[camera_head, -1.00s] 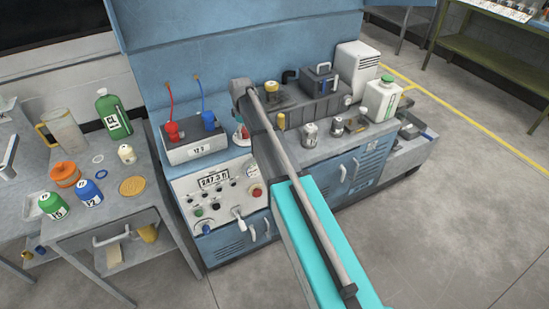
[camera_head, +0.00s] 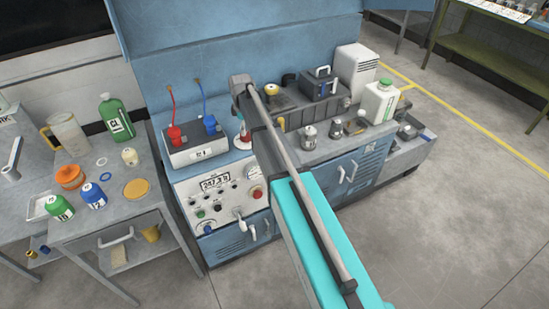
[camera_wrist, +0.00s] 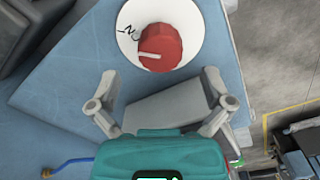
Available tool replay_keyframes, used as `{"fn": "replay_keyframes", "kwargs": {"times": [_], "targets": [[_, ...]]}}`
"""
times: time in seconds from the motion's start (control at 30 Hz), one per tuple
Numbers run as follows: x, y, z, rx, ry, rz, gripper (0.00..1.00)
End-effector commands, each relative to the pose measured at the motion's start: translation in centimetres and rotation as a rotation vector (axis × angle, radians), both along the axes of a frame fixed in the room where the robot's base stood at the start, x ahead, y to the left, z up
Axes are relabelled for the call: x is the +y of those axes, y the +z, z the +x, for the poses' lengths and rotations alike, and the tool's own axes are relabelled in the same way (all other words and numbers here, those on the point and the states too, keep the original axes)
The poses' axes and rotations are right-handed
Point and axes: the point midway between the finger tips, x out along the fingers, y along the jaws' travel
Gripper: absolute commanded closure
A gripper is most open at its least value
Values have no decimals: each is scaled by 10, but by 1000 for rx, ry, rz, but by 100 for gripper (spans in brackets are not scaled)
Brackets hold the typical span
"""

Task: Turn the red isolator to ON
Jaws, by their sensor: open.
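The red isolator knob (camera_wrist: 160,48) sits on a round white plate (camera_wrist: 190,15) on a blue surface, at the top of the wrist view. A pale line on the knob points left. Dark lettering, partly readable as ON, lies on the plate up and left of that line. My gripper (camera_wrist: 160,78) is open, with its two fingers spread on either side, just below the knob in the picture. Nothing is between the fingers, and they look apart from the knob.
The blue cabinet bench carries a grey box with red and blue terminals (camera_head: 195,148), small metal cans and a white jug (camera_head: 380,100). Below is a control panel (camera_head: 216,183). A side table with bottles (camera_head: 92,195) stands left. The floor at right (camera_head: 450,210) is clear.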

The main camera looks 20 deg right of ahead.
Motion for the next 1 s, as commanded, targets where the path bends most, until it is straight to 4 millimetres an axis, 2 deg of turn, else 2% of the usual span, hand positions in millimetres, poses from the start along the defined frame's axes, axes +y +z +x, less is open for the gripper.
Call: {"fn": "replay_keyframes", "kwargs": {"times": [0.03, 1.0], "targets": [[0, 9, 0, 0, 0, 0, 0], [0, 90, 0, 0, -1, 0, 0]]}}
